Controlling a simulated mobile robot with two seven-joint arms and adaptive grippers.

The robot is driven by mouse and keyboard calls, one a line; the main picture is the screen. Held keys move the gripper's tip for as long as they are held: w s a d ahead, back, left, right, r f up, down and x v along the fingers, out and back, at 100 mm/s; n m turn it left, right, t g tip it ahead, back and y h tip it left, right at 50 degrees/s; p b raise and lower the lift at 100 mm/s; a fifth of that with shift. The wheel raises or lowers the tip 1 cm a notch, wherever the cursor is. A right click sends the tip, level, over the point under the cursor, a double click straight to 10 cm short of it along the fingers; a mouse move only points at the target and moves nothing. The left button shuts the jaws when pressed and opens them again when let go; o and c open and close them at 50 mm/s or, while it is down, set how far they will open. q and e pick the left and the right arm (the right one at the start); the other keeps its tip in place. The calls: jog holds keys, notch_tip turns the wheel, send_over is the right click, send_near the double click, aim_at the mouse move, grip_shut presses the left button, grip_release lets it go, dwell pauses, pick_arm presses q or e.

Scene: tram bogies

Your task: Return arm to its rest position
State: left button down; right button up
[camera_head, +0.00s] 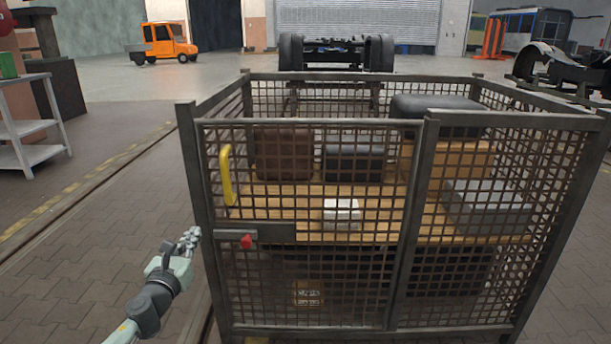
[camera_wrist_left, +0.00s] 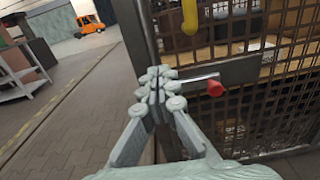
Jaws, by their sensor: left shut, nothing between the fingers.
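My left gripper (camera_head: 190,237) is at the lower left in the head view, just left of the front left post of a mesh cage (camera_head: 192,160). In the left wrist view the gripper (camera_wrist_left: 158,85) has its fingertips together, with nothing between them. A latch with a red knob (camera_head: 247,241) is on the cage front, to the right of the gripper; the red knob also shows in the left wrist view (camera_wrist_left: 215,88). A yellow handle (camera_head: 227,175) stands upright above the latch. The cage's front door looks closed. My right gripper is not in view.
The cage holds boxes and a small white box (camera_head: 342,214) on a wooden board. A grey shelf cart (camera_head: 30,130) stands at the left. An orange vehicle (camera_head: 165,42) and a bogie (camera_head: 335,52) are farther back. The paved floor left of the cage is clear.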

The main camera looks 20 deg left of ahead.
pick_arm(q)
jog(key=s+d+f+n+g+y, duration=0.1)
jog(key=s+d+f+n+g, duration=0.25)
jog(key=s+f+n, duration=0.5)
jog(key=s+d+f+n+g, duration=0.2)
jog(key=s+f+n+g, duration=0.3)
jog(key=f+n, duration=0.6)
jog(key=s+d+f+n+g+h, duration=0.2)
jog(key=s+d+f+n+g, duration=0.1)
jog(key=s+d+f+n, duration=0.2)
jog(key=s+d+f+n+g+h, duration=0.2)
jog(key=s+d+f+n+g, duration=0.1)
jog(key=s+d+f+n, duration=0.2)
jog(key=s+d+n, duration=0.2)
jog(key=s+d, duration=0.2)
jog(key=s, duration=0.1)
jog(key=shift+s+f, duration=0.3)
jog(key=shift+s, duration=0.05)
